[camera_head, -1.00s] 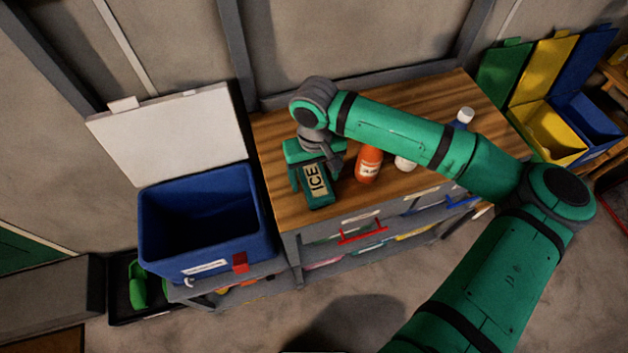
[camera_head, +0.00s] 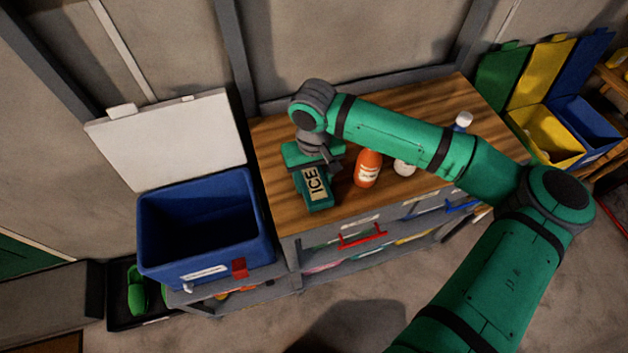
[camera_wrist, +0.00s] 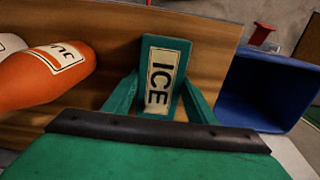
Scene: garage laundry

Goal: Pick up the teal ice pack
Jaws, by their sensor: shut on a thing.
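The teal ice pack (camera_head: 319,200) has a cream label reading ICE and is at the left end of the wooden counter. It also shows in the wrist view (camera_wrist: 165,52), upright in the picture between the two green fingers. My gripper (camera_head: 312,176) is shut on the ice pack from above, with a finger along each side. In the wrist view my gripper (camera_wrist: 158,95) covers the pack's near end. I cannot tell whether the pack touches the counter.
An orange bottle (camera_head: 367,168) and a white bottle (camera_head: 404,167) stand close to the right of my gripper. A white-capped bottle (camera_head: 463,120) is farther right. An open blue cooler (camera_head: 160,245) stands left of the counter (camera_head: 277,150), its white lid (camera_head: 170,135) raised.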

